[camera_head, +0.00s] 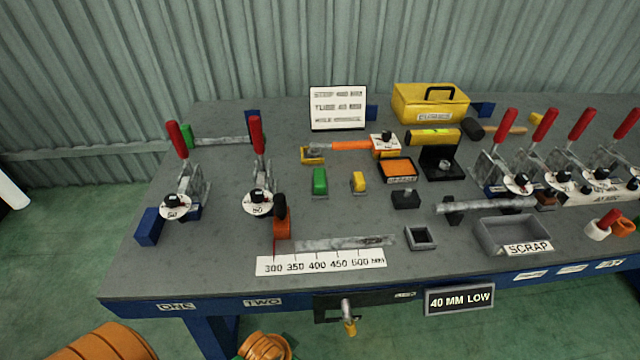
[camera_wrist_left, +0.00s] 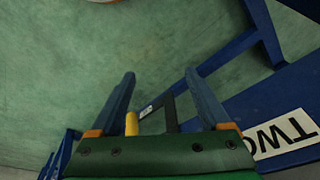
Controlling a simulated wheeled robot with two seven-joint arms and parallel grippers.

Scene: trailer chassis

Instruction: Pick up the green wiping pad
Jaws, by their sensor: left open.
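A small green block (camera_head: 320,181), which looks like the wiping pad, lies on the middle of the grey bench top (camera_head: 240,270), left of a small yellow block (camera_head: 358,182). My left gripper (camera_wrist_left: 160,74) shows only in the left wrist view. Its two blue fingers are spread apart with nothing held between them. That view shows green floor, blue bench frame and a "TWO" label (camera_wrist_left: 285,132), so the gripper is low by the bench's front side, away from the pad. The pad is not in the wrist view. My right gripper is not in view.
Red-handled clamps (camera_head: 258,190) stand left of the pad, with more at the right. An orange-handled tool (camera_head: 350,146) lies behind it. A metal bar (camera_head: 345,243) and a number scale (camera_head: 320,262) lie in front. A grey scrap tray (camera_head: 490,240) is at right.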

